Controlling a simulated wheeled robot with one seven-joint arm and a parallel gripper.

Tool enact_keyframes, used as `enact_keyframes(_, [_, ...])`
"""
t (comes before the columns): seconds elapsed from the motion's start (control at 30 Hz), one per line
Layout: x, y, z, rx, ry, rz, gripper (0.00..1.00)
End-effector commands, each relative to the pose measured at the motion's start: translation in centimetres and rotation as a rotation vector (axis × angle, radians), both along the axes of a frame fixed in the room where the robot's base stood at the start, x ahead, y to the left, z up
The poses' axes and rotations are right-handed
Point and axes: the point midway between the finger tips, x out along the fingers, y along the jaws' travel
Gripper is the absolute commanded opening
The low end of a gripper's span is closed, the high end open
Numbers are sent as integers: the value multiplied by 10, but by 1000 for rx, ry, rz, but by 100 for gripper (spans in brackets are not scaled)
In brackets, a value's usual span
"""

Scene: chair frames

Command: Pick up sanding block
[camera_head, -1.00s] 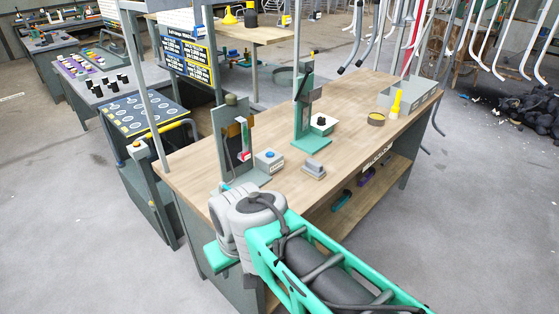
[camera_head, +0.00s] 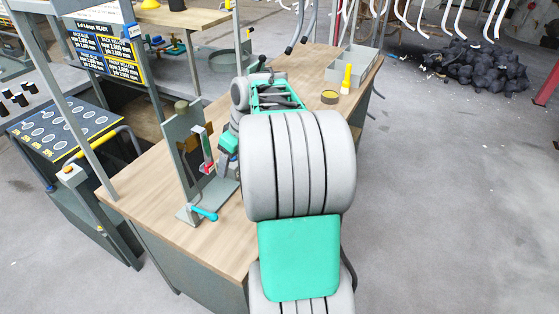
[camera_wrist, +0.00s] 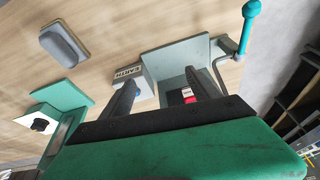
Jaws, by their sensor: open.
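The sanding block (camera_wrist: 64,44) looks like a grey rounded block on a tan base. It lies flat on the wooden bench top (camera_wrist: 110,22), at the upper left of the wrist view. My gripper (camera_wrist: 160,78) is open with its two dark fingers apart and nothing held. The block is to the left of and beyond the fingers, not between them. In the head view my arm covers the spot where the block lies, and my fingers cannot be made out there.
A small labelled box (camera_wrist: 127,78) and a grey fixture (camera_wrist: 178,62) with a teal-handled crank (camera_wrist: 250,12) are close to my fingers. A green stand (camera_wrist: 68,96) with a black-knobbed white box is at left. A tape roll (camera_head: 330,97) and yellow bottle (camera_head: 347,78) stand farther back.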

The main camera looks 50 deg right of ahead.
Motion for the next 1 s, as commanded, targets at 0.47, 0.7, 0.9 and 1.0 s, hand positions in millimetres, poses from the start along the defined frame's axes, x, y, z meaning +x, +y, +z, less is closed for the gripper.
enact_keyframes(0.47, [-31,-181,-63,-8,-81,98,71])
enact_keyframes(0.7, [-15,-177,-99,-7,-79,96,71])
enact_keyframes(0.9, [-9,-176,-112,-12,-81,94,71])
enact_keyframes(1.0, [-9,-176,-112,-12,-81,94,71])
